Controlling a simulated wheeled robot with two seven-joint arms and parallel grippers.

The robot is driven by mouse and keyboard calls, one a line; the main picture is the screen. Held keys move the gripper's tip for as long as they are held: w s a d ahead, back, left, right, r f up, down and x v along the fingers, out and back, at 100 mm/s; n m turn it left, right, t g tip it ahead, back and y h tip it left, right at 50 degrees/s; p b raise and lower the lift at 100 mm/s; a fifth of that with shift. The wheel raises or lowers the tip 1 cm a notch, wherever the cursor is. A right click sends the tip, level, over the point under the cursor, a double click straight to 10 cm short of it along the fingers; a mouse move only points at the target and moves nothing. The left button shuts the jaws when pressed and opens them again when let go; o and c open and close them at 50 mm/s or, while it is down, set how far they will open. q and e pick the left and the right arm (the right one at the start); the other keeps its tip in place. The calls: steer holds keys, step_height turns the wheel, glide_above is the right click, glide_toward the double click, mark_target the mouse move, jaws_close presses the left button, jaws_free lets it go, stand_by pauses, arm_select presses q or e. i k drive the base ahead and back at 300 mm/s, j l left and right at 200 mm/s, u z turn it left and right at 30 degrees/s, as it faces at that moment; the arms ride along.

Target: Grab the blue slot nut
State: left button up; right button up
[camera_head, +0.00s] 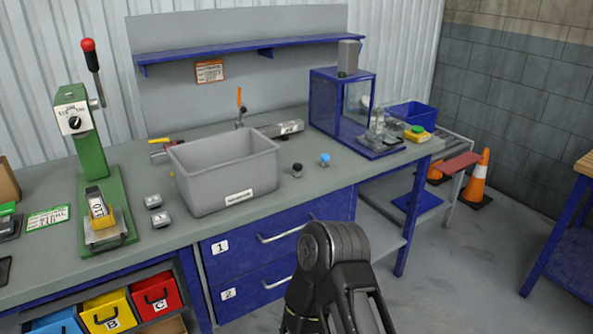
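A small blue knob-like piece (324,159), which looks like the blue slot nut, sits on the grey-green workbench top (345,180). It is right of the grey bin, and nothing touches it. A similar dark piece (297,169) sits a little to its left and nearer. A dark arm part of mine rises at the bottom centre, in front of the drawers, well short of the blue piece. I cannot make out fingertips on it. My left gripper is not in view.
A grey bin (222,182) stands left of the small pieces. A green press (92,150) stands at left. The bench's front edge is clear near the blue piece.

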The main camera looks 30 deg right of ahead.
mark_target(324, 157)
steer(key=z, duration=1.25)
steer(key=i+l+z, duration=0.2)
steer(key=i+l, duration=0.2)
steer(key=i+l+z, duration=0.2)
steer(key=i, duration=0.4)
steer(key=i+l+z, duration=0.2)
steer(key=i+l, duration=0.15)
steer(key=i, duration=0.15)
